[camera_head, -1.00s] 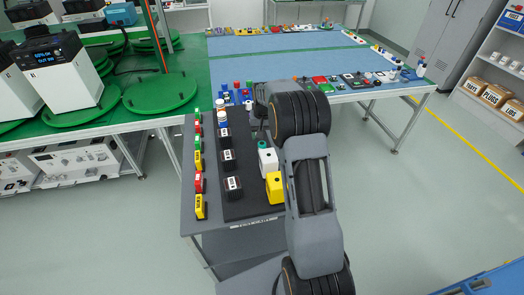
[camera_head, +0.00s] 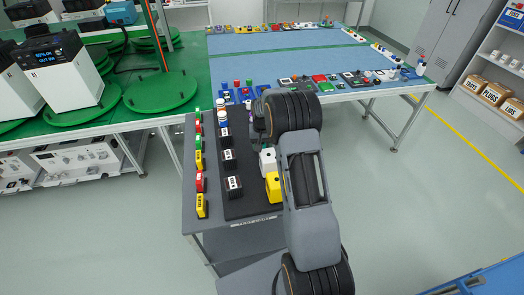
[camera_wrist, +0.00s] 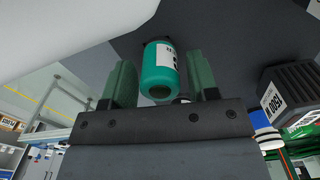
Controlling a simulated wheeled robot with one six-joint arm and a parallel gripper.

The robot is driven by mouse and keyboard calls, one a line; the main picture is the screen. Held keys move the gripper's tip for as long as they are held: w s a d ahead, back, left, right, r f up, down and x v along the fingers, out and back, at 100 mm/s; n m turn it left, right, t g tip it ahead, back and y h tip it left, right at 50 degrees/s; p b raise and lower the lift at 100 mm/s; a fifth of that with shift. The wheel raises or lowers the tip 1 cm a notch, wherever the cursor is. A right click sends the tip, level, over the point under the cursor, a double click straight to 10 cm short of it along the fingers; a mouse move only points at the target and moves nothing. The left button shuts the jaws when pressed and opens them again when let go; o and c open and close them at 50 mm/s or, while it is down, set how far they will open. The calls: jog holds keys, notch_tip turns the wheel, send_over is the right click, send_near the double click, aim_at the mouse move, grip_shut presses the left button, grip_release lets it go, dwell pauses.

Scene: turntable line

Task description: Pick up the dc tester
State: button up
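I cannot tell for sure which item is the dc tester. In the wrist view a teal cylinder (camera_wrist: 160,74) with a white label is between the two green fingers of my gripper (camera_wrist: 164,85). The gripper is open, with narrow gaps showing beside the cylinder. Black boxes with white labels stand in a row on the dark tray in the head view, one in the middle (camera_head: 229,159) and one nearer (camera_head: 233,186). A black ribbed box (camera_wrist: 290,92) with a white label is at the right in the wrist view. My arm hides the gripper in the head view.
A white item (camera_head: 267,160) and a yellow item (camera_head: 273,186) stand beside my arm on the dark tray (camera_head: 250,205). Red, green and yellow blocks (camera_head: 200,180) line the table's left edge. A blue-topped table (camera_head: 280,63) with many small parts is behind.

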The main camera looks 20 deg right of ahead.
jog(key=c, duration=0.7)
jog(key=shift+c, duration=0.6)
jog(key=shift+r, duration=0.15)
